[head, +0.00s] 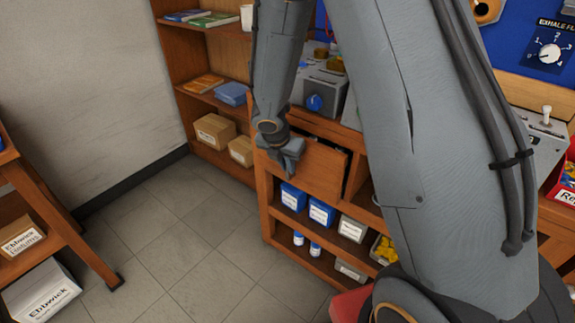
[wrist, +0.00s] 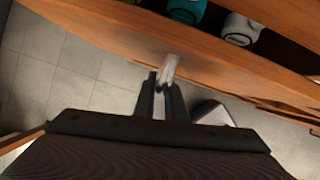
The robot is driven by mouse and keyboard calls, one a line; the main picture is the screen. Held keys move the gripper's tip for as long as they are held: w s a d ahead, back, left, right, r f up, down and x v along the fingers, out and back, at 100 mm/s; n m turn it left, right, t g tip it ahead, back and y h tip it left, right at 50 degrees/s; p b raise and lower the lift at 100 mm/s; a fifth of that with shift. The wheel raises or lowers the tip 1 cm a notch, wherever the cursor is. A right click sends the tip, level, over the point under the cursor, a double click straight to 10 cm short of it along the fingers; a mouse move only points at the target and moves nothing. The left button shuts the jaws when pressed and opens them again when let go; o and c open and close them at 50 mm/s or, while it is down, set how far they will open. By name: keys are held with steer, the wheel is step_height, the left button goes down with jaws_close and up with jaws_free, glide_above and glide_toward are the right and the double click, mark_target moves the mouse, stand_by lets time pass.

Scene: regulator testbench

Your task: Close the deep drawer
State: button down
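The deep drawer (head: 318,170) of the wooden bench is pulled part way out, with a dark gap beside its front panel. In the wrist view its wooden front (wrist: 110,35) runs across the top, and its inside is partly visible behind. A pale metal handle (wrist: 170,67) sticks out from the front. My gripper (head: 290,165) is in front of the panel, and in the wrist view its dark fingertips (wrist: 164,82) are at the handle. I cannot tell whether they are clamped on it or only around it. My arm hides part of the bench.
A teal jar (wrist: 187,10) and a white jar (wrist: 240,28) are in the drawer. Blue bins (head: 321,211) stand on the shelf below. A bookshelf (head: 178,60) is behind left, and another wooden rack (head: 75,240) at far left. The tiled floor (head: 170,235) between is clear.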

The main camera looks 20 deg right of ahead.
steer(key=shift+w+d+p, duration=0.5)
steer(key=shift+w+d, duration=0.15)
steer(key=shift+d, duration=0.2)
steer(key=shift+w+d+p, duration=0.45)
steer(key=shift+w+d, duration=0.15)
steer(key=shift+d, duration=0.2)
steer(key=c, duration=1.8)
jaws_free()
steer(key=shift+d, duration=0.2)
steer(key=shift+a, duration=0.15)
steer(key=shift+r, duration=0.25)
steer(key=p+v, duration=0.1)
steer(key=v, duration=0.6)
steer(key=shift+s+r, duration=0.1)
steer(key=shift+s, duration=0.05)
